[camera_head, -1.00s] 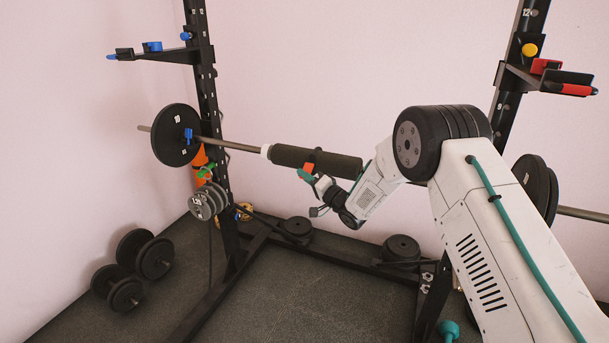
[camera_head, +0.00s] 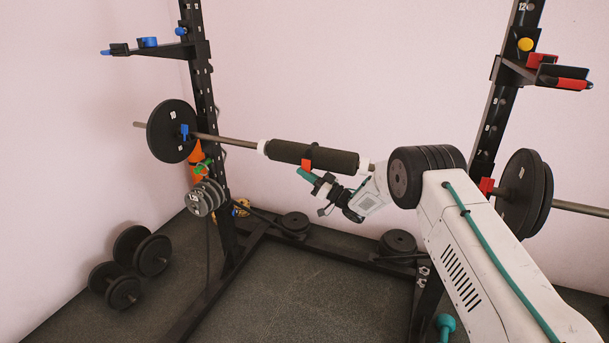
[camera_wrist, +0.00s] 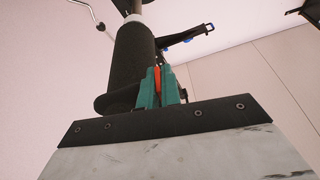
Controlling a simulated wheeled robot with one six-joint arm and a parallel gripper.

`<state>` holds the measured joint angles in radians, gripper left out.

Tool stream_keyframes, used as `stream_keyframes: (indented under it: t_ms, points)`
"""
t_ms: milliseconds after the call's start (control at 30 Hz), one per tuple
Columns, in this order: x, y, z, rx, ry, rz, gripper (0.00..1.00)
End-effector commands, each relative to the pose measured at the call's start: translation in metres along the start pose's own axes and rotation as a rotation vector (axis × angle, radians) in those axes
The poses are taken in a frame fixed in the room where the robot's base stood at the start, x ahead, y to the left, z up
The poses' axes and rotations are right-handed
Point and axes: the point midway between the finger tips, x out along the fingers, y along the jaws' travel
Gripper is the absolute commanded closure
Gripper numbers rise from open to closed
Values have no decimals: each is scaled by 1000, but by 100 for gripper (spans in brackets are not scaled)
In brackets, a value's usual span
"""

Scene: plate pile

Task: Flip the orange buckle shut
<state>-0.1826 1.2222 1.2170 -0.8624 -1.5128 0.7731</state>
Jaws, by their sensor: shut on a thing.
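The orange buckle (camera_head: 306,165) sits on a dark strap around the black foam pad (camera_head: 335,161) on the barbell. It hangs at the pad's lower front side. My gripper (camera_head: 304,174) reaches it from below right, with teal fingertips at the buckle. In the wrist view my gripper (camera_wrist: 160,88) has its two teal fingers closed on either side of the thin orange buckle (camera_wrist: 158,78). The pad (camera_wrist: 132,58) stands just behind and left of the fingers there. Most of the buckle is hidden by the fingers, so I cannot tell whether it is latched.
The barbell (camera_head: 230,143) rests across the rack uprights (camera_head: 205,100), with a black plate (camera_head: 172,130) at its left end. Grey weights (camera_head: 203,197) hang by the left upright. Dumbbells (camera_head: 128,275) and flat plates (camera_head: 398,242) lie low down. Air below the pad is free.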

Motion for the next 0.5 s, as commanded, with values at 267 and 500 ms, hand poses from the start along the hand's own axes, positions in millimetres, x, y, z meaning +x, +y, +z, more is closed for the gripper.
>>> stream_keyframes:
  t_ms: [267,500]
  points:
    - [0,4,1,-60,-2,-25,100]
    - [0,4,1,-69,-2,-28,100]
